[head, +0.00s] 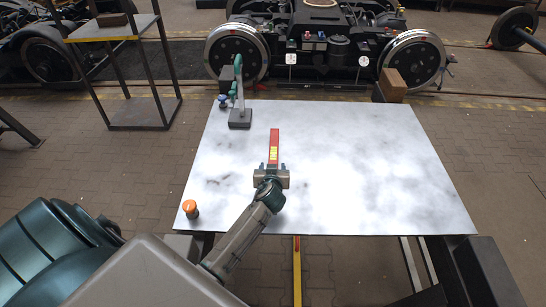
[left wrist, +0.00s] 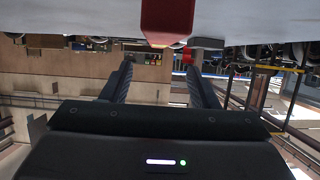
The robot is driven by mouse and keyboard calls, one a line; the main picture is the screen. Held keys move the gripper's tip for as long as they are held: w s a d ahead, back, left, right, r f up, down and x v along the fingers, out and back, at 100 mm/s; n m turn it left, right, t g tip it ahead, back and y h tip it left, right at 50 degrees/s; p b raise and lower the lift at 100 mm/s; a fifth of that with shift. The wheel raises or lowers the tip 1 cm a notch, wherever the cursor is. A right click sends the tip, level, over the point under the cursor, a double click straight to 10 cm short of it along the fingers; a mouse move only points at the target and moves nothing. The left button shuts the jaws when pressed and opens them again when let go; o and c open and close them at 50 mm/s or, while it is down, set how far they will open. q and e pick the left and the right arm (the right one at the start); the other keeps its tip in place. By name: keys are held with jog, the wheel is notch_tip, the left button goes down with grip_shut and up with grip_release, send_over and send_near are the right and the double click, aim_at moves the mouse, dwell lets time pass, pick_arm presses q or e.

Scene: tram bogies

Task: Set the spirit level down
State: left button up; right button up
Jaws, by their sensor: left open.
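The spirit level (head: 275,138) is a red bar with a yellow patch near its near end. It lies on the pale mottled table top (head: 370,170), left of the middle, pointing away from me. My left gripper (head: 272,166) is at its near end with the two fingers apart, one on each side in the head view. In the left wrist view the table surface is at the top. There the red end of the level (left wrist: 168,20) shows beyond and between the open fingers (left wrist: 163,75), with nothing held. My right gripper is not in view.
A green stand on a dark base (head: 240,118) and a small blue-and-red item (head: 222,102) are at the back left. An orange-topped item (head: 190,208) stands at the front left corner. A brown block (head: 392,85) is by the back edge. The table's right half is clear.

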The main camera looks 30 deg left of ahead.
pick_arm(q)
jog(key=shift+p+v, duration=0.3)
jog(key=shift+v, duration=1.15)
